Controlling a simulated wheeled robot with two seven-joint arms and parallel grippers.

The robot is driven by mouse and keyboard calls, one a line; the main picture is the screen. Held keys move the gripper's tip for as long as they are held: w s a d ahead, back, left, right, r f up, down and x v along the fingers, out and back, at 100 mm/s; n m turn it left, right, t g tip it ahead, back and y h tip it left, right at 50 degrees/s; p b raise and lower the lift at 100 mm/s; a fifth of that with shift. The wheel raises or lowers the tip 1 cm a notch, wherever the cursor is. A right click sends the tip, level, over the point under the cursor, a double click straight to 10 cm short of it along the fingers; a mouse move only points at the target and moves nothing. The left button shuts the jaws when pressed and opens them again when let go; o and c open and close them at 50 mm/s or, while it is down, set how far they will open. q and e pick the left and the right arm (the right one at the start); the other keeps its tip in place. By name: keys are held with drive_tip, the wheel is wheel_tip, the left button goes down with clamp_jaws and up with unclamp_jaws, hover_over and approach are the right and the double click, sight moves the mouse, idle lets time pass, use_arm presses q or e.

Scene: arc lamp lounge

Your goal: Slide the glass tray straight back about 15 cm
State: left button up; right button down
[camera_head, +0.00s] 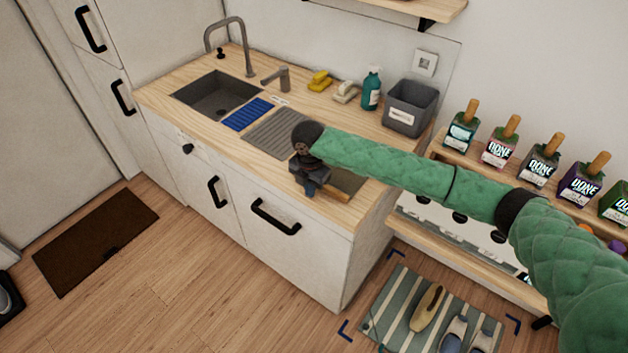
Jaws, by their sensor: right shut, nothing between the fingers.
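A dark, flat piece (348,181) lies at the front right of the wooden counter, partly hidden behind my right gripper and forearm. It looks like the glass tray, but I cannot tell for sure. My right gripper (310,190) points down at the counter's front edge, by the left end of this piece. It is shut and empty; I cannot tell whether it touches the piece. My left gripper is not in view.
A grey ribbed drainer (279,134), a blue ribbed mat (248,114) and a sink (215,94) lie to the left. Behind stand yellow sponges (320,81), a teal bottle (372,88) and a grey bin (410,106).

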sight(336, 169)
drive_tip(key=shift+w+d+p, duration=0.45)
drive_tip(key=shift+w+d, duration=0.15)
drive_tip(key=shift+w, duration=0.2)
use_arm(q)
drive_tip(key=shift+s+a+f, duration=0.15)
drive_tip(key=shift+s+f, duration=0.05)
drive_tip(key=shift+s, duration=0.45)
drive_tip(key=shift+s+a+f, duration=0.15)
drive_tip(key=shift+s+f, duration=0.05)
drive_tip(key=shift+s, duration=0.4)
